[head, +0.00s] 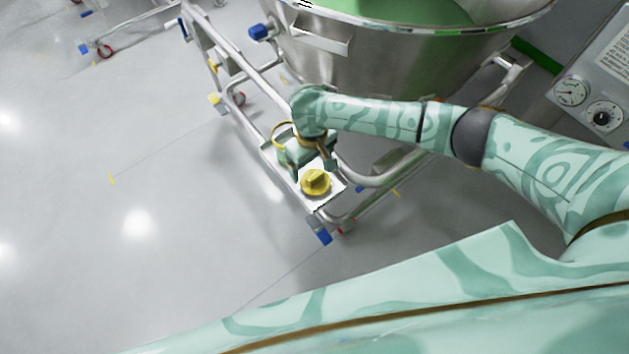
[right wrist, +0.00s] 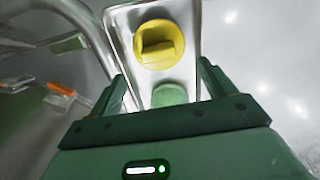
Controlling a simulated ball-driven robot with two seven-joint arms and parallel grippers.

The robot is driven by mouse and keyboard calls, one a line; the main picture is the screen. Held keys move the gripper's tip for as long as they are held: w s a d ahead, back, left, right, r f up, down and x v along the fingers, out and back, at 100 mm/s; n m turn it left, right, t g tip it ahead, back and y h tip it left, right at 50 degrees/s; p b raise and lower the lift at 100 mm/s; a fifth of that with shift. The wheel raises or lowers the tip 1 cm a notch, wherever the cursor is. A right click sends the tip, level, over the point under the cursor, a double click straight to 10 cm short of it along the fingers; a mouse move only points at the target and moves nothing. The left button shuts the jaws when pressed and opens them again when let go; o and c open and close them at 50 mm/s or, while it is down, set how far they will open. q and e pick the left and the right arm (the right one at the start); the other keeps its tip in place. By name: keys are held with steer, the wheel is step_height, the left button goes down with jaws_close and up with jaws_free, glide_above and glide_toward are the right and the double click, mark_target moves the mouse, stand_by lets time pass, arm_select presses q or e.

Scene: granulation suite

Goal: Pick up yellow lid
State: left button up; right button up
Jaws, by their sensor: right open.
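The yellow lid (head: 315,182) is round with a raised grip bar. It lies on a small metal tray (head: 322,200) on the frame of a wheeled steel vessel. My right gripper (head: 308,170) is just behind the lid in the head view, above the tray. In the right wrist view the lid (right wrist: 159,45) is beyond the tips of my open right gripper (right wrist: 162,85), with nothing between the fingers holding it. My left gripper is not in view.
A large steel vessel (head: 390,60) stands behind the tray on a tubular wheeled frame (head: 385,178). A panel with gauges (head: 590,100) is at the right.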

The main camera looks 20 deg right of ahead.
mark_target(315, 174)
steer(key=f+b, duration=0.2)
steer(key=f, duration=0.1)
steer(key=s+f+b, duration=0.1)
steer(key=f, duration=0.1)
steer(key=shift+d+f, duration=0.2)
steer(key=shift+r, duration=0.2)
steer(key=c, duration=0.7)
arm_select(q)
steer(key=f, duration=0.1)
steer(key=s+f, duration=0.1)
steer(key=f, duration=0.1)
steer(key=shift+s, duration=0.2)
arm_select(e)
steer(key=shift+c, duration=0.2)
steer(key=shift+r, duration=0.1)
